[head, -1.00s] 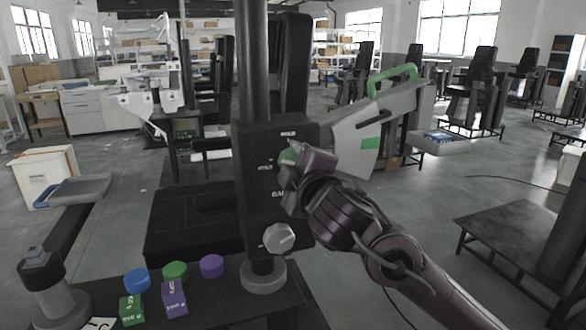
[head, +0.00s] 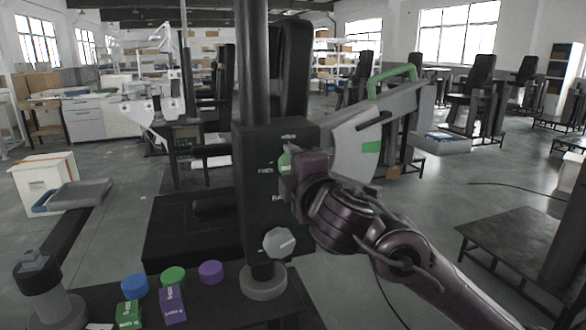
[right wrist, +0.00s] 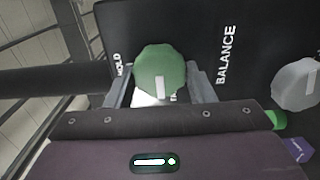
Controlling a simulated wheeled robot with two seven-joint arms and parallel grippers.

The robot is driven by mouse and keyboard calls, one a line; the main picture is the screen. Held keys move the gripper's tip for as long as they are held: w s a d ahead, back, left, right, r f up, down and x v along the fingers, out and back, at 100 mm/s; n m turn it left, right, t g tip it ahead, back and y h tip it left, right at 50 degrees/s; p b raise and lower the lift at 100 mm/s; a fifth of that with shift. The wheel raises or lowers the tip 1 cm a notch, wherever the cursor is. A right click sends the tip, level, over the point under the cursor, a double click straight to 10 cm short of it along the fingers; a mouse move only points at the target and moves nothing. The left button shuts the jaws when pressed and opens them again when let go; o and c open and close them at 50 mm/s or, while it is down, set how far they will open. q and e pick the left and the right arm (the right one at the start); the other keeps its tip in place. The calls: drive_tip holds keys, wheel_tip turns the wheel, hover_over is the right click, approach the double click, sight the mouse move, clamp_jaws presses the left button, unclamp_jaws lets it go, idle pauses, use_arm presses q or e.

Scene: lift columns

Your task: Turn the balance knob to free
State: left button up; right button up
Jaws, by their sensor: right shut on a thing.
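A round green knob (head: 286,161) sits on the black panel (head: 252,222) of the column. It also shows in the right wrist view (right wrist: 160,70), with a white mark near its lower edge there. In the head view, one label stands above the knob, a small one is to its left, and BALANCE is below. The wrist view reads HOLD and BALANCE; the small left label is too small to read surely. My right gripper (right wrist: 160,88) is shut on the green knob, a finger on either side. My left gripper is not in view.
A grey knob (head: 279,242) is lower on the panel. A grey part with a green handle (head: 392,75) stands close behind my right arm. Blue (head: 135,286), green (head: 173,276) and purple (head: 211,272) discs and small blocks lie on the dark surface below.

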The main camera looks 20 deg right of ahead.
drive_tip(key=shift+f, duration=0.1)
drive_tip(key=o, duration=0.9)
drive_tip(key=shift+o, duration=0.2)
drive_tip(key=s+p, duration=0.1)
drive_tip(key=s, duration=0.6)
drive_tip(key=shift+s, duration=0.4)
drive_tip(key=shift+d, duration=0.1)
